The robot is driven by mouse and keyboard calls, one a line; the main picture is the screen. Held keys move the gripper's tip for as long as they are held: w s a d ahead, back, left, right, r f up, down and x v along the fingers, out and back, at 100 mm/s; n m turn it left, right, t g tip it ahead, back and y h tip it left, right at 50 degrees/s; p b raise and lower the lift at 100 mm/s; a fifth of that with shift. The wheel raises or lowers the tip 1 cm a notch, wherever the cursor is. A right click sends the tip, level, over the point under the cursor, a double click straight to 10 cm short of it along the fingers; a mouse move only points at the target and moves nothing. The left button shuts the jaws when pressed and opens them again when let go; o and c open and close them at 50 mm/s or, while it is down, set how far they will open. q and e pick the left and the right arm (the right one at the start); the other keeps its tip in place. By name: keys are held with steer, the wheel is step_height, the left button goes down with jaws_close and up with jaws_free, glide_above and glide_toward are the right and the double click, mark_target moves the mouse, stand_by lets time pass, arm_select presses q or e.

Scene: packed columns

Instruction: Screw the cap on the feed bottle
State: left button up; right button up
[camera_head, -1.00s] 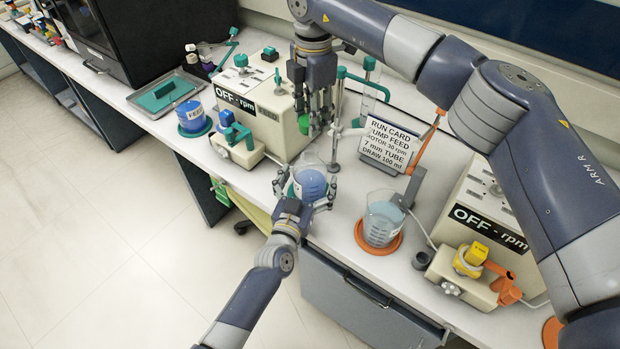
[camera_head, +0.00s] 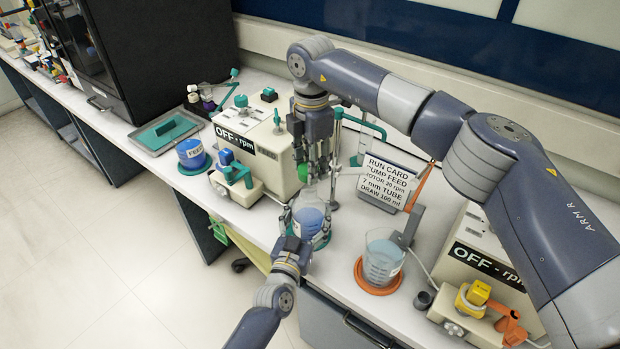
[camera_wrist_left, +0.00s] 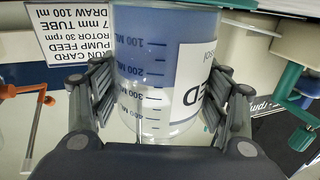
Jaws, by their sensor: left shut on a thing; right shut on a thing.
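The feed bottle (camera_head: 308,222) is clear, with blue liquid in its lower part. It stands roughly upright near the bench's front edge. My left gripper (camera_head: 307,236) is shut around its body from the front. The left wrist view shows the bottle (camera_wrist_left: 155,75) inverted, with a volume scale and a white label ending in "ED", between the gripper's fingers (camera_wrist_left: 155,100). My right gripper (camera_head: 316,172) points down just above the bottle's mouth, shut on a green piece that looks like the cap (camera_head: 302,172). Its fingers hide much of it. I cannot tell whether the cap touches the bottle.
A run card (camera_head: 388,182) stands right of the bottle. A beaker (camera_head: 382,260) sits on an orange ring beside a pump (camera_head: 485,262). Another pump (camera_head: 252,145) and a blue "FEED" vessel (camera_head: 191,154) stand on the left. A grey tray (camera_head: 150,145) lies farther left.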

mark_target(312, 188)
steer(key=shift+f, duration=1.25)
steer(key=shift+f, duration=0.9)
steer(key=shift+f, duration=0.55)
arm_select(q)
steer(key=c, duration=0.6)
steer(key=shift+f, duration=0.1)
arm_select(e)
steer(key=m, duration=0.7)
steer(key=shift+s+d, duration=0.1)
steer(key=shift+s, duration=0.05)
steer(key=m, duration=0.6)
steer(key=shift+s, duration=0.15)
